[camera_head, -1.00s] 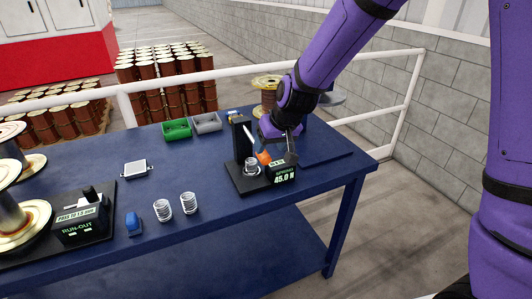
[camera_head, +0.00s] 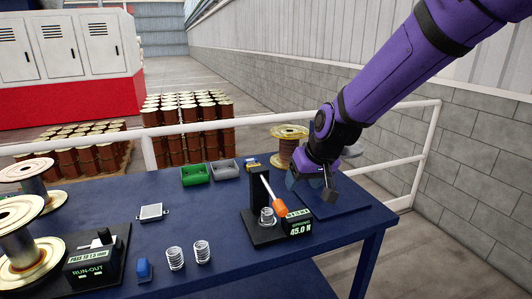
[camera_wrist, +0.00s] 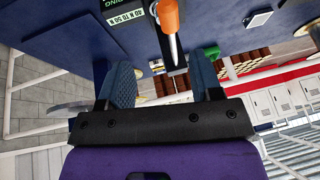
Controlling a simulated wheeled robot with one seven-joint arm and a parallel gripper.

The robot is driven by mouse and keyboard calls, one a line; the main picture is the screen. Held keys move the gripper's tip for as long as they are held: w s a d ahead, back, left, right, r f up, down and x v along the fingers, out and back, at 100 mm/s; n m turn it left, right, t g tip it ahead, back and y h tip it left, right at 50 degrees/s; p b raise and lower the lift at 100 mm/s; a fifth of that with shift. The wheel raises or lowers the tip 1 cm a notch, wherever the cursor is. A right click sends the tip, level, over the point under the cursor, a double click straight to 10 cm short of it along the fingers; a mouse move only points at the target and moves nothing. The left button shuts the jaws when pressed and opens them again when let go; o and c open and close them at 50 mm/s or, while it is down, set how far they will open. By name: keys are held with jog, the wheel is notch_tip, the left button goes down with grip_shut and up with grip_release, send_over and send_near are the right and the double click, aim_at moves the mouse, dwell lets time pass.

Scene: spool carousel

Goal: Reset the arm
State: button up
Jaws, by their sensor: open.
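My gripper (camera_head: 314,184) is above the right part of the blue table, just right of the spring tester (camera_head: 263,232). In the wrist view my gripper (camera_wrist: 165,88) has its two blue fingers wide apart with nothing between them. The tester has a black base and post, a lever with an orange handle (camera_head: 280,207), a coil spring (camera_head: 267,217) standing on it and a display reading 45.0 N. The orange handle also shows in the wrist view (camera_wrist: 168,16), beyond the fingers and apart from them.
On the blue table (camera_head: 200,220) stand two springs (camera_head: 175,258), a blue block (camera_head: 144,269), a run-out gauge (camera_head: 92,262), a small white tray (camera_head: 152,212), green (camera_head: 195,174) and grey (camera_head: 223,170) bins, and wire spools (camera_head: 290,145). A white railing (camera_head: 240,121) runs behind.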

jog(key=s+d+r+m+h, duration=0.1)
jog(key=s+d+r, duration=0.9)
jog(key=s+r, duration=0.1)
jog(key=s+d+r+m+h, duration=0.1)
jog(key=s+d, duration=0.2)
jog(key=s, duration=0.4)
jog(key=s+d+r+m+t, duration=0.1)
jog(key=s+d, duration=0.3)
jog(key=s, duration=0.3)
jog(key=shift+s+r+h, duration=0.2)
jog(key=shift+r+h, duration=0.15)
jog(key=shift+h, duration=0.05)
